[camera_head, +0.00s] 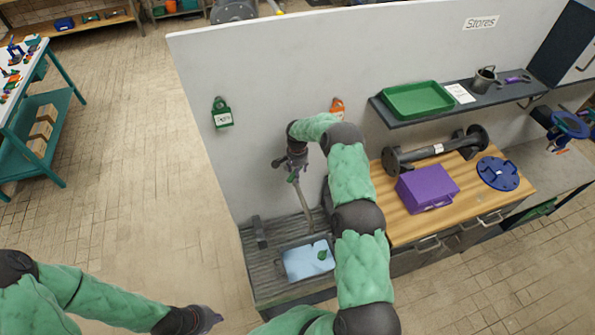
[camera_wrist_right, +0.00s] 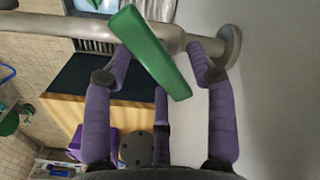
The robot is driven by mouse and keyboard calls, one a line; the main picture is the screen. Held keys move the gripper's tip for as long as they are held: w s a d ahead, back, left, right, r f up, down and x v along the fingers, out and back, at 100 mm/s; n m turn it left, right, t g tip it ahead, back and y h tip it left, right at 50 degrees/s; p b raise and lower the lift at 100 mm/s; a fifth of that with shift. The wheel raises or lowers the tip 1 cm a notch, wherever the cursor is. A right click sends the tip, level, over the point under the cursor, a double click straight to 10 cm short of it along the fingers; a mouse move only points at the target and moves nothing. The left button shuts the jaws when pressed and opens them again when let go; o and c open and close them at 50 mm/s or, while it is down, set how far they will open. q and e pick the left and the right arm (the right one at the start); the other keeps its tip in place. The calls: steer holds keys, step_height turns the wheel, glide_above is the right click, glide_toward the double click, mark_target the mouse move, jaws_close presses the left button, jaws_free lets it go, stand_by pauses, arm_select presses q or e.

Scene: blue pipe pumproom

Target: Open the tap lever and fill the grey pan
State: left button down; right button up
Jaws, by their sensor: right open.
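The tap pipe (camera_head: 305,203) rises from the worktop against the white wall. In the right wrist view the tap's grey pipe (camera_wrist_right: 75,27) runs across the top, with the green lever (camera_wrist_right: 150,52) slanting across it. My right gripper (camera_head: 292,163) is at the tap's upper part. Its purple fingers (camera_wrist_right: 163,72) are apart, with the lever between them; contact is unclear.
Right of my right arm, a wooden worktop (camera_head: 400,228) holds a purple box (camera_head: 425,187), a dark flanged pipe (camera_head: 435,150) and a blue disc (camera_head: 498,173). A shelf above holds a green tray (camera_head: 417,99).

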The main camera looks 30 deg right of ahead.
steer(key=shift+f, duration=0.25)
jaws_close()
steer(key=shift+f+n+b, duration=0.1)
steer(key=shift+n+b, duration=0.3)
steer(key=shift+b, duration=0.5)
steer(key=shift+n+b, duration=0.3)
steer(key=shift+b, duration=0.15)
jaws_free()
steer(key=shift+w, duration=0.1)
